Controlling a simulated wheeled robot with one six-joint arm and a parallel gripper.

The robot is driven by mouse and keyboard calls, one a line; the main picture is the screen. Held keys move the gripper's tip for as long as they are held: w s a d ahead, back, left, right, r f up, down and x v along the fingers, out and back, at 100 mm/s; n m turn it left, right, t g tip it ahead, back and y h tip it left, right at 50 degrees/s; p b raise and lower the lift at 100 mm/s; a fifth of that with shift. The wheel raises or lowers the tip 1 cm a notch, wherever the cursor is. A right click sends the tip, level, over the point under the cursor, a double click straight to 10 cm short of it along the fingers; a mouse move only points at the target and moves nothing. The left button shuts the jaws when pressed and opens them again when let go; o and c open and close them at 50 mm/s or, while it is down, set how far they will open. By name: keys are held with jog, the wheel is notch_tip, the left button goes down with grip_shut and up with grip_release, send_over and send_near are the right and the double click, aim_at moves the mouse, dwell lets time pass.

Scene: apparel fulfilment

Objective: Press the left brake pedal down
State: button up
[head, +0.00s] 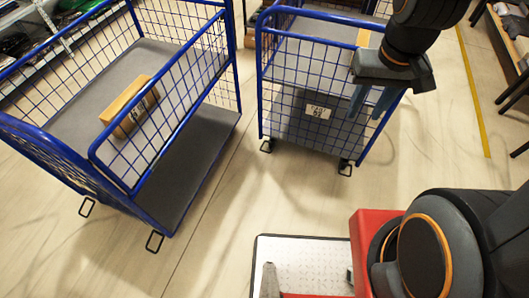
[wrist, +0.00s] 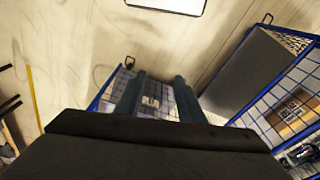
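The left cart (head: 190,112) has a left pedal (head: 87,207) and a right pedal (head: 155,242). The right cart (head: 262,75) has a left pedal (head: 267,146) and a right pedal (head: 345,168). All four stick out just above the floor. My gripper (head: 367,114) is high over the right cart's front right corner, touching no pedal. Its two fingers are apart and empty. The wrist view shows the fingers (wrist: 159,77) with one pedal (wrist: 129,61) beyond them and another (wrist: 268,18) at upper right.
A cardboard box (head: 128,106) lies in the left cart. A grey labelled box (head: 318,118) is in the right cart. A shelf of clothes stands at upper left, dark chair-like legs at far right.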

jog(key=shift+w+a+f, duration=0.1)
jog(key=shift+w+f, duration=0.2)
jog(key=shift+f, duration=0.05)
jog(key=c, duration=0.3)
jog(key=w+a+f+n+b, duration=0.1)
jog(key=w+f+b, duration=0.2)
jog(key=f, duration=0.1)
jog(key=w+a+f+n+b, duration=0.1)
jog(key=w+f+b, duration=0.3)
jog(key=w+a+f+n+b, duration=0.1)
jog(key=w+f+b, duration=0.2)
jog(key=f, duration=0.1)
jog(key=shift+w+a+f+b, duration=0.15)
jog(key=shift+w+a+b, duration=0.1)
jog(key=shift+w+b, duration=0.15)
grip_shut()
jog(key=w+a+f+n+b, duration=0.4)
jog(key=w+a+f+b, duration=0.3)
jog(key=f+b, duration=0.4)
jog(key=w+a+f+n+b, duration=0.4)
jog(key=w+a+f+b, duration=0.4)
jog(key=f, duration=1.6)
jog(key=w+a+f+n+b, duration=0.4)
jog(key=w+a+f+b, duration=0.3)
jog(key=w+f+b, duration=0.4)
notch_tip(320, 180, down, 6)
jog(key=b, duration=0.3)
jog(key=shift+w+a+f+t+h, duration=0.15)
jog(key=shift+w+t+h, duration=0.15)
jog(key=shift+t, duration=0.1)
